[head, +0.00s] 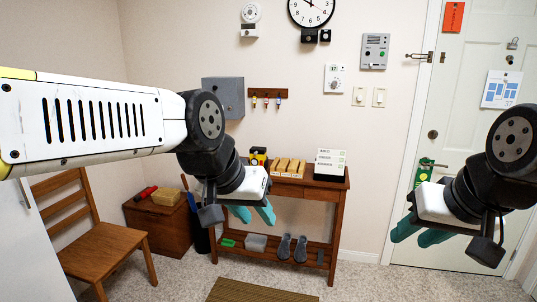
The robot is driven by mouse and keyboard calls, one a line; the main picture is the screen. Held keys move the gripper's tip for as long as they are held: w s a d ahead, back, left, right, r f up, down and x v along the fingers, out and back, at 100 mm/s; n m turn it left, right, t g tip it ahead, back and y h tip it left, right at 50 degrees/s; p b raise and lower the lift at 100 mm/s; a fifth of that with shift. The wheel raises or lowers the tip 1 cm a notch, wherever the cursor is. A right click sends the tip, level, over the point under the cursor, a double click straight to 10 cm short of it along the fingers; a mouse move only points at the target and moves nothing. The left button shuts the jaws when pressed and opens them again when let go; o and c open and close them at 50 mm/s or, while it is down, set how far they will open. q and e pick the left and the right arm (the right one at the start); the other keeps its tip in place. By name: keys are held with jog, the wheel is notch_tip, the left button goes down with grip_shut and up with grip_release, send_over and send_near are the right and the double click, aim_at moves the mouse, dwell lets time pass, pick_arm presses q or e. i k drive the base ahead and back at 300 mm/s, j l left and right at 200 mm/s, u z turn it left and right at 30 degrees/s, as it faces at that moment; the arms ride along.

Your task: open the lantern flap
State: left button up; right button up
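A small yellow and black object (258,156), which looks like the lantern, stands at the left end of the wooden console table (335,184). My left gripper (258,218) has teal fingers, spread apart and empty, in front of the table's left part and below the lantern in the picture. My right gripper (409,241) is also open and empty, at the right in front of the door. Neither visibly touches anything.
Yellowish boxes (290,168) and a white card stand (330,163) share the tabletop. Grey slippers (292,248) lie on the lower shelf. A wooden chair (105,245) and wooden chest (158,222) stand left. A brown mat (262,291) lies on the carpet in front.

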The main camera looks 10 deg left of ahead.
aim_at(256, 150)
jog(key=i+j, duration=0.2)
jog(key=j, duration=0.25)
jog(key=i+j+z, duration=0.15)
jog(key=j, duration=0.25)
jog(key=i+j, duration=0.25)
jog(key=j, duration=0.25)
jog(key=i+j+z, duration=0.15)
jog(key=j, duration=0.3)
jog(key=i+j, duration=0.15)
jog(key=j, duration=0.3)
jog(key=i+j+z, duration=0.15)
jog(key=j, duration=0.35)
jog(key=i+j, duration=0.15)
jog(key=j, duration=0.3)
jog(key=i+j+z, duration=0.15)
jog(key=j, duration=0.35)
